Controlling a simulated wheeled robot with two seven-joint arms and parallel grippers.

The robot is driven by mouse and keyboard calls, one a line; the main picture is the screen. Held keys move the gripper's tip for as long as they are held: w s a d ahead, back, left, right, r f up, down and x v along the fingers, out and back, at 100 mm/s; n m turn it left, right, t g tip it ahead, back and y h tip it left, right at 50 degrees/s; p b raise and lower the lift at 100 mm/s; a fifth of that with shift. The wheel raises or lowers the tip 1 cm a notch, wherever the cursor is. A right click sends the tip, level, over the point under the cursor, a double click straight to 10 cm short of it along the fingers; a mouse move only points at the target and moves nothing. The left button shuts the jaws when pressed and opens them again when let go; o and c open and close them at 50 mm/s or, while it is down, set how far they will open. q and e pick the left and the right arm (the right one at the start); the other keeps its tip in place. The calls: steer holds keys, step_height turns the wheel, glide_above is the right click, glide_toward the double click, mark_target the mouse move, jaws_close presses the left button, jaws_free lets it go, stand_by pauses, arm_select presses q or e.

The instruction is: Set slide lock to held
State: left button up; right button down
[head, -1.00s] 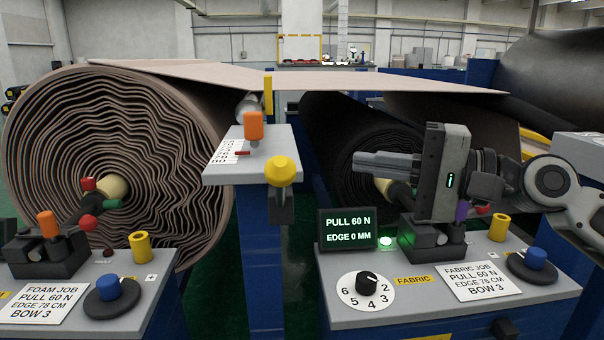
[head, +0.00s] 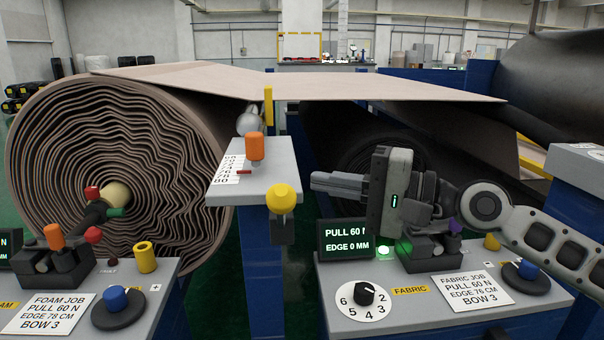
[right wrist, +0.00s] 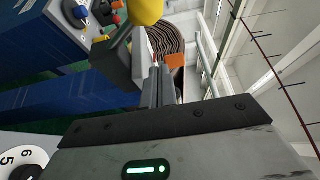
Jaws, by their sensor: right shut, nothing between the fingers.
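The grey slide post (head: 270,186) stands in the middle of the head view, with a numbered scale and a red pointer near 76. An upright orange handle (head: 255,147) is on its top, and a round yellow knob (head: 284,197) is on its front face. I cannot tell which is the slide lock. My right gripper (head: 314,182) is shut and empty, its fingers pointing left, just right of the knob and apart from it in the head view. In the right wrist view, the shut fingers (right wrist: 161,82) point toward the post, with the yellow knob (right wrist: 146,10) beyond them. My left gripper is out of view.
A large foam roll (head: 110,170) stands left and a dark roll (head: 375,150) behind my right arm. The right console has a display (head: 345,240) reading PULL 60 N, EDGE 0 MM, and a numbered dial (head: 364,298). The left console has a blue knob (head: 116,298).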

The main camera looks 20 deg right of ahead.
mark_target(281, 212)
arm_select(q)
steer(key=p, duration=0.2)
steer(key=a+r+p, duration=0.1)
steer(key=p, duration=0.1)
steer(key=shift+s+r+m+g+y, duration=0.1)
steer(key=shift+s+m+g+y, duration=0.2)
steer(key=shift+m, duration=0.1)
arm_select(e)
steer(key=a, duration=0.2)
steer(key=s+a, duration=0.1)
steer(key=a, duration=0.1)
steer(key=shift+a, duration=0.35)
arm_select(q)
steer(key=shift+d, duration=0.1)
